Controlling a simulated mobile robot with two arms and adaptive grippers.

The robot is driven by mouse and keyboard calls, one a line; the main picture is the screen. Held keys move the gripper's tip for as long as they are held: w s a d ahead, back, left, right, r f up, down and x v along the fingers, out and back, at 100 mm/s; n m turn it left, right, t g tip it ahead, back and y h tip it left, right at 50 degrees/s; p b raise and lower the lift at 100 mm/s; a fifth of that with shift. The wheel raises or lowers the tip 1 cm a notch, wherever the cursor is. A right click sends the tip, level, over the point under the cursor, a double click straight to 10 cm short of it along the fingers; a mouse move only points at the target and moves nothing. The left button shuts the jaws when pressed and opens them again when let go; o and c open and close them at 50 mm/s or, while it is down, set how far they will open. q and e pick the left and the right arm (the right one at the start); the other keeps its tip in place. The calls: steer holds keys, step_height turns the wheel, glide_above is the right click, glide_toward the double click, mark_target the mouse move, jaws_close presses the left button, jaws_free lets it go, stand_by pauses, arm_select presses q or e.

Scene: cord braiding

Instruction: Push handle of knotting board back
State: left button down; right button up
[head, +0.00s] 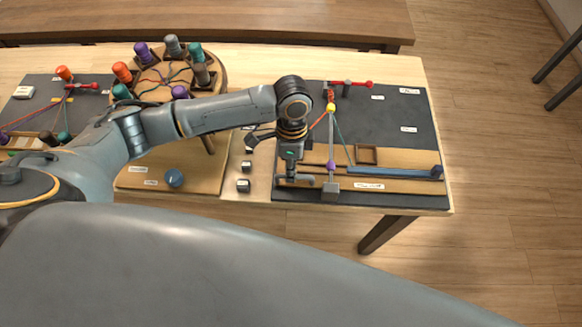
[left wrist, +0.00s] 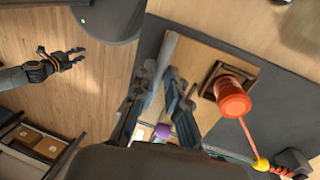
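The knotting board (head: 385,125) is the dark slate panel with a wooden strip at the right end of the table. A grey bar with a block-like end (head: 332,188) stands across its front part; a grey bar also shows in the left wrist view (left wrist: 167,50). A blue bar (head: 390,172) with a dark blue end block (head: 437,172) lies along the wooden strip. My left gripper (head: 300,178) is low over the board's front left, left of the grey bar. In the left wrist view its fingers (left wrist: 162,75) are apart. My right gripper (left wrist: 76,57) is apart from the board, fingers spread.
A red-orange bobbin (left wrist: 233,97) has a cord running to a yellow bead (left wrist: 261,163). A purple bead (head: 330,165) sits near the grey bar. A round braiding stand (head: 165,95) with coloured bobbins is left of the board. Small grey blocks (head: 243,185) lie between them.

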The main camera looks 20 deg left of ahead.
arm_select(q)
steer(key=shift+w, duration=0.1)
steer(key=w, duration=0.2)
steer(key=w+a, duration=0.1)
steer(key=w, duration=0.1)
steer(key=shift+w+a, duration=0.2)
steer(key=shift+w, duration=0.15)
steer(key=shift+s+r, duration=0.1)
steer(key=shift+r, duration=0.05)
arm_select(e)
steer(key=shift+w+f, duration=0.1)
steer(key=shift+w, duration=0.3)
arm_select(q)
steer(key=c, duration=1.5)
jaws_free()
steer(key=shift+o, duration=0.6)
arm_select(e)
steer(key=shift+a, duration=0.1)
